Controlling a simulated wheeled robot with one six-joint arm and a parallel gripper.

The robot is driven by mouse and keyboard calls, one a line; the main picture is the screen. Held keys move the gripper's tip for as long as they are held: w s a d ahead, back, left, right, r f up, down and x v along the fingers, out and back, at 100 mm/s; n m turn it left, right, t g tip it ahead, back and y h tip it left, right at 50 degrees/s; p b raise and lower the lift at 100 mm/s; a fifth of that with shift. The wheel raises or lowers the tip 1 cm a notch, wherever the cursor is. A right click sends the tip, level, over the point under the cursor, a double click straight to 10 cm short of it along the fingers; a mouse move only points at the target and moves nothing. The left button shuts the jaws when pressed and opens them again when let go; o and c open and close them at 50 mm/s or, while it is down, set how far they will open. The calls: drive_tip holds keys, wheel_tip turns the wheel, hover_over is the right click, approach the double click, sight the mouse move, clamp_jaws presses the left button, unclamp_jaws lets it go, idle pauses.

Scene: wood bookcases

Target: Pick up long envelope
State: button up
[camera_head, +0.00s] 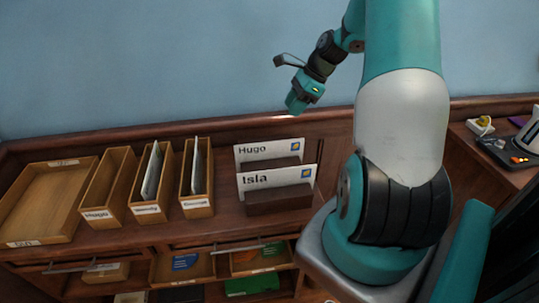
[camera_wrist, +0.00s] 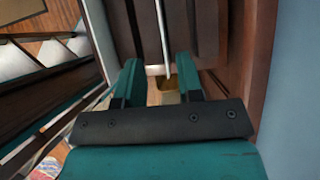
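Two long white envelopes stand upright in a dark wood holder (camera_head: 280,203) on the desk: the Hugo envelope (camera_head: 262,150) behind, the Isla envelope (camera_head: 262,180) in front. Each has a small blue and yellow stamp. My gripper (camera_head: 297,104) is in the air above the holder's right end, apart from both envelopes in the head view. In the wrist view my gripper (camera_wrist: 158,82) is open, its two teal fingers spread. A thin pale envelope edge (camera_wrist: 162,35) points in toward the gap between them; which envelope it is I cannot tell.
Left of the holder stand narrow wooden boxes, one empty (camera_head: 108,188) and two with envelopes inside. A shallow wooden tray (camera_head: 45,200) lies at the far left. The blue wall (camera_head: 150,70) rises behind the desk. A side desk (camera_head: 490,140) with small items is at the right.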

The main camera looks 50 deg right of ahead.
drive_tip(key=p, duration=0.2)
approach(270, 143)
drive_tip(key=x, duration=0.5)
drive_tip(key=shift+w+r, duration=0.15)
drive_tip(key=shift+p+x, duration=0.8)
drive_tip(key=shift+x, duration=1.9)
drive_tip(key=shift+d, duration=0.15)
clamp_jaws()
